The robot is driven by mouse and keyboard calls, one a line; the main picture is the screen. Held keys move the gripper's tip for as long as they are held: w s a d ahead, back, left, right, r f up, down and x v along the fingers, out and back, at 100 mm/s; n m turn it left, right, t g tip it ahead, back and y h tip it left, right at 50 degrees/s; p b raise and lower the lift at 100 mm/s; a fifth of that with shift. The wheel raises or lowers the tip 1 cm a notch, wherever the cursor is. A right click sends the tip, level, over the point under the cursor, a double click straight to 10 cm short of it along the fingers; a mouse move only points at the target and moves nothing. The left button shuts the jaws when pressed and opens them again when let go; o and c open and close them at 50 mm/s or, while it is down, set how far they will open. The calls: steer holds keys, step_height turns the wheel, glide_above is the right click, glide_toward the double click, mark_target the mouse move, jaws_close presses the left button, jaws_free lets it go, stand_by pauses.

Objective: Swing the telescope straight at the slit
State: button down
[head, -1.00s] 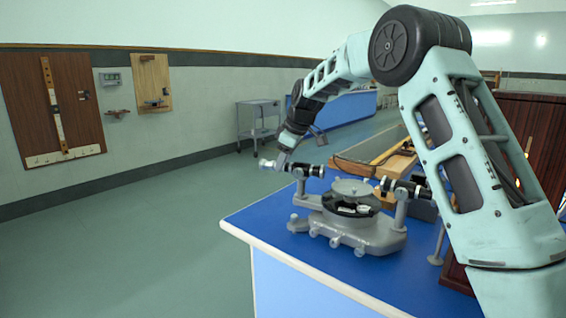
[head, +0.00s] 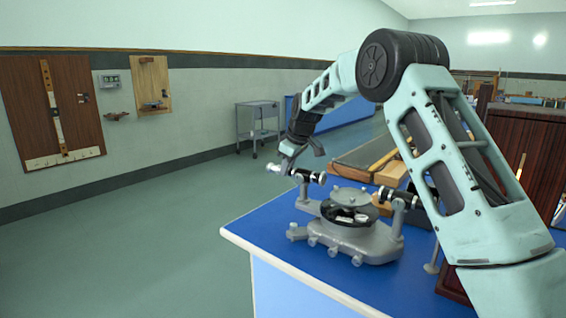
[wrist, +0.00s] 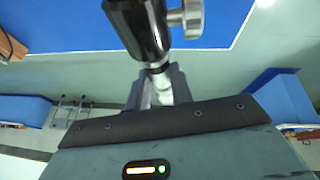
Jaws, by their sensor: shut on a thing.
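The grey spectrometer (head: 350,240) stands near the corner of the blue bench. Its black telescope tube (head: 311,177) is on the left, over the bench edge. The tube's silver eyepiece end points away from the round table (head: 349,196). My gripper (head: 287,168) is shut on that end; the wrist view shows my fingers (wrist: 160,92) around it and the black telescope tube (wrist: 140,28) beyond. The collimator (head: 399,199) is opposite, partly behind my arm. The two tubes look roughly in line, but I cannot tell exactly. The slit is not discernible.
The blue bench top (head: 262,228) is bare left of the spectrometer. A wooden apparatus (head: 393,172) lies behind it, and a dark wooden cabinet (head: 525,150) stands at the right. Open floor lies left, with a grey trolley (head: 258,120) far off.

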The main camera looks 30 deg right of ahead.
steer(key=shift+w+d+m+h+p, duration=0.15)
steer(key=shift+w+d+m+p, duration=0.2)
steer(key=shift+d, duration=0.25)
steer(key=shift+w+d+m+h+p, duration=0.2)
steer(key=shift+w+d+m, duration=0.1)
steer(key=shift+d+m, duration=0.25)
steer(key=c, duration=1.2)
jaws_free()
steer(key=shift+c, duration=0.2)
steer(key=v, duration=1.7)
steer(key=shift+r, duration=0.2)
steer(key=shift+s+d, duration=0.1)
